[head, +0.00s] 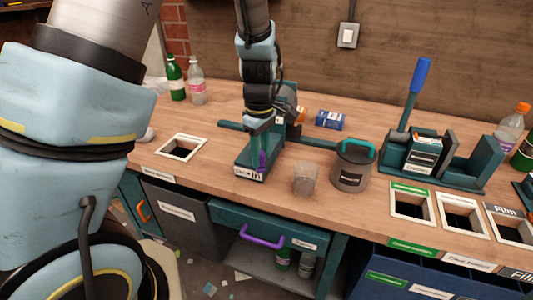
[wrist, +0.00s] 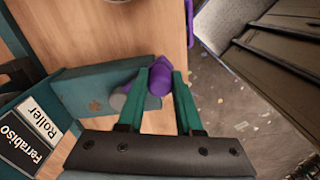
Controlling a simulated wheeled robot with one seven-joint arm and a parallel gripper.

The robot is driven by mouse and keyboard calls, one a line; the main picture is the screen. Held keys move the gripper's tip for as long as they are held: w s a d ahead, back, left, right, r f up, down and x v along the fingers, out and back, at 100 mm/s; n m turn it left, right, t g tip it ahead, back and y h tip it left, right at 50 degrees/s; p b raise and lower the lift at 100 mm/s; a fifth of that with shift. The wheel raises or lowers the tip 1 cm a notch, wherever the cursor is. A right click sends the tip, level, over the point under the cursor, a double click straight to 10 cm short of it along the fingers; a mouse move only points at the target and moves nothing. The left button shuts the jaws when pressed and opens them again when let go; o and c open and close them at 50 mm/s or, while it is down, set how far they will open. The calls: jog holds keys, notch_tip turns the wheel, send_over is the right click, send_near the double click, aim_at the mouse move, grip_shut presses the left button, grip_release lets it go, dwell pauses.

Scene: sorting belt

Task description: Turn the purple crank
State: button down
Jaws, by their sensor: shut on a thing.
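The purple crank shows as a small purple handle (wrist: 160,76) in the wrist view, between my fingertips. In the head view the purple handle (head: 262,161) stands at the front of a teal roller machine (head: 246,158) on the bench. My gripper (head: 261,147) reaches down to it from above. In the wrist view my gripper (wrist: 160,82) has its teal fingers closed on both sides of the handle. A grey round part shows just left of the handle. The crank's arm and pivot are mostly hidden.
A clear cup (head: 306,179) and a grey bin (head: 352,168) with a teal handle stand right of the machine. A lever press (head: 428,160) is further right. A square opening (head: 181,148) lies left. A drawer with a purple handle (head: 262,238) is below the bench edge.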

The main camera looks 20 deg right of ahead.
jog(key=w+a+m+b, duration=0.1)
jog(key=w+a+m, duration=0.5)
jog(key=m, duration=1)
jog(key=shift+w+a, duration=0.2)
jog(key=shift+w, duration=0.9)
jog(key=c, duration=0.6)
grip_release()
jog(key=shift+o, duration=0.2)
jog(key=shift+r, duration=0.1)
notch_tip(320, 180, up, 11)
jog(key=b, duration=0.2)
jog(key=shift+f, duration=0.2)
